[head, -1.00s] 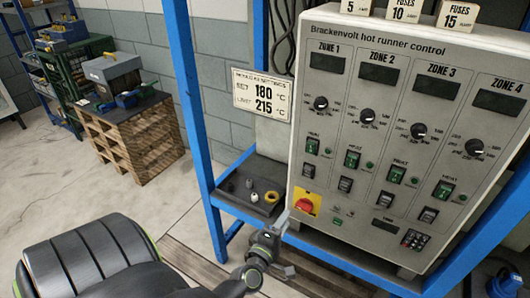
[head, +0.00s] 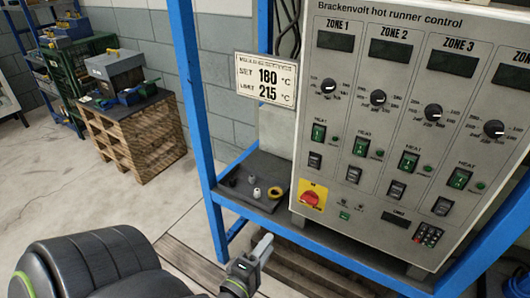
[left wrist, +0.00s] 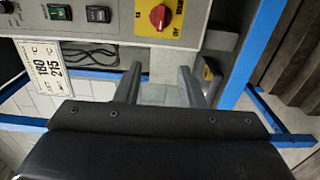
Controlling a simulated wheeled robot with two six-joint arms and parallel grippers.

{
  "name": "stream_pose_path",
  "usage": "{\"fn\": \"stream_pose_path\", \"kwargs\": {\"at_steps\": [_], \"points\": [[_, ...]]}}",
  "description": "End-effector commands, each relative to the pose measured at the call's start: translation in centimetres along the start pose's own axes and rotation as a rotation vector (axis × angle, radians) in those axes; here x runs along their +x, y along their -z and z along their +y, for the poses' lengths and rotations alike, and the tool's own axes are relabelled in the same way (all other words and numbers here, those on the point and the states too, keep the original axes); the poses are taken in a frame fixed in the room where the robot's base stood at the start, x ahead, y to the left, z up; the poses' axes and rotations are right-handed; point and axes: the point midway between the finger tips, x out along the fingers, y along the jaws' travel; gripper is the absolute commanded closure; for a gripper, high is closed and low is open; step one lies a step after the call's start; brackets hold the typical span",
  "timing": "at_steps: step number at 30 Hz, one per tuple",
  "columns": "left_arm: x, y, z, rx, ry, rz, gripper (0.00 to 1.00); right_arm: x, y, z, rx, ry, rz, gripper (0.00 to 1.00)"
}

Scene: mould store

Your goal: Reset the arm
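My left gripper (head: 264,246) is in front of the lower left corner of the grey hot runner control panel (head: 345,205). It is apart from the red rotary switch (head: 312,199) on its yellow plate. In the left wrist view its two fingers (left wrist: 160,78) stand apart with nothing between them. The red switch (left wrist: 160,17) shows beyond them at the top of that view. My right gripper is not in view.
A blue frame (head: 190,100) surrounds the panel. A dark shelf (head: 240,190) left of the switch holds small caps and a yellow ring (head: 276,192). A settings sign (head: 266,82) hangs above. A wooden pallet stack (head: 135,135) stands at the left; floor between is clear.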

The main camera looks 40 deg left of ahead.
Motion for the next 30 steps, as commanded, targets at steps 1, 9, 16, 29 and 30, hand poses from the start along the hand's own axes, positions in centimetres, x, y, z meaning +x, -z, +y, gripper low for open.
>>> {"fn": "stream_pose_path", "kwargs": {"at_steps": [1,9,16,29,30], "points": [[0.0,0.0,0.0,0.000,0.000,0.000,0.65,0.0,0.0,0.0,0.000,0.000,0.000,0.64],[0.0,0.0,0.0,0.000,0.000,0.000,0.65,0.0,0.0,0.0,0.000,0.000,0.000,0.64],[0.2,-0.2,-2.1,0.058,0.047,-0.013,0.65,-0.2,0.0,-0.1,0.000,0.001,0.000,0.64],[-4.1,-0.4,-24.0,0.701,0.528,-0.297,0.65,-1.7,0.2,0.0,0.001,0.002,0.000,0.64],[-5.1,-0.2,-25.9,0.763,0.575,-0.340,0.65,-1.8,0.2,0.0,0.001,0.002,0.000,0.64]]}}
